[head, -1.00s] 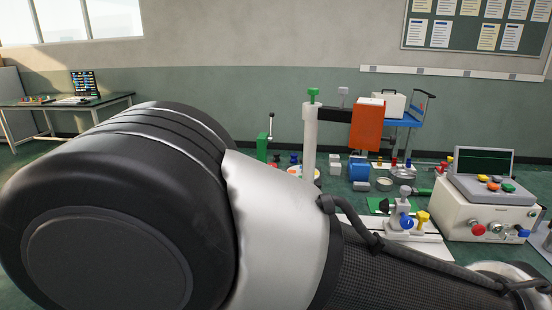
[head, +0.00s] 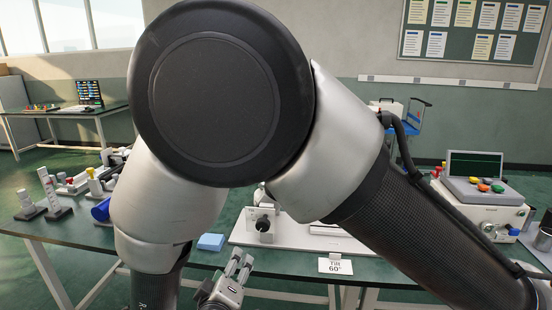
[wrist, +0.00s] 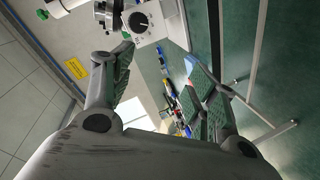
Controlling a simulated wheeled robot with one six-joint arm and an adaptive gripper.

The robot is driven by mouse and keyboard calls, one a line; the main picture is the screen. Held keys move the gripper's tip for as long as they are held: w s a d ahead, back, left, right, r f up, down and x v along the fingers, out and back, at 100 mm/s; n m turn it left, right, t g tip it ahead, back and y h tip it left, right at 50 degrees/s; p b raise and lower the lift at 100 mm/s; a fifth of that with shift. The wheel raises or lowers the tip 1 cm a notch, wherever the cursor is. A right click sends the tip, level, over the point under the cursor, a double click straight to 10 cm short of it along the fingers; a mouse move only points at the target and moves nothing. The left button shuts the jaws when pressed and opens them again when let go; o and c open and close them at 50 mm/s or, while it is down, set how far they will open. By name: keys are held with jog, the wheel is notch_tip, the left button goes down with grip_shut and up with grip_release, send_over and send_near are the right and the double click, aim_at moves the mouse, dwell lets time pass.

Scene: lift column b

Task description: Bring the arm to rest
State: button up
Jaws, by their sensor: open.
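My arm fills the middle of the head view, bent in an upside-down V, with its large black joint cap at the top. My gripper (head: 240,264) is low in the head view, in front of the table's near edge, below the blue block (head: 210,242). In the wrist view my gripper (wrist: 162,58) has its two fingers spread apart with nothing between them. The tilt apparatus (head: 290,235) stands on the table behind my arm, partly hidden by it. A white panel with a dial (wrist: 141,22) shows beyond the fingers in the wrist view.
The green table (head: 285,262) carries a "Tilt 60°" card (head: 335,265) near its front edge. Small stands (head: 50,195) are at the left. A box with coloured knobs (head: 485,200) is at the right. Green floor (wrist: 290,70) shows at the right of the wrist view.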

jog(key=w+d+r+m+g+y, duration=0.3)
jog(key=w+r+m+g+y, duration=0.15)
jog(key=w+r, duration=0.75)
jog(key=w+d+r+g+y, duration=0.25)
jog(key=d+r, duration=0.45)
jog(key=d, duration=0.5)
jog(key=s+d+r+m+g+h, duration=0.1)
jog(key=s+d+m+h, duration=0.1)
jog(key=s+d, duration=0.5)
jog(key=s+d+r+m+g+h, duration=0.1)
jog(key=s+d+m+h, duration=0.1)
jog(key=s+d, duration=0.5)
jog(key=s+d+r+m+g+h, duration=0.1)
jog(key=s+d, duration=0.6)
jog(key=d, duration=1)
jog(key=shift+s+m+g+h, duration=0.3)
jog(key=shift+m+g+h, duration=0.2)
jog(key=shift+h, duration=0.1)
jog(key=shift+d, duration=0.1)
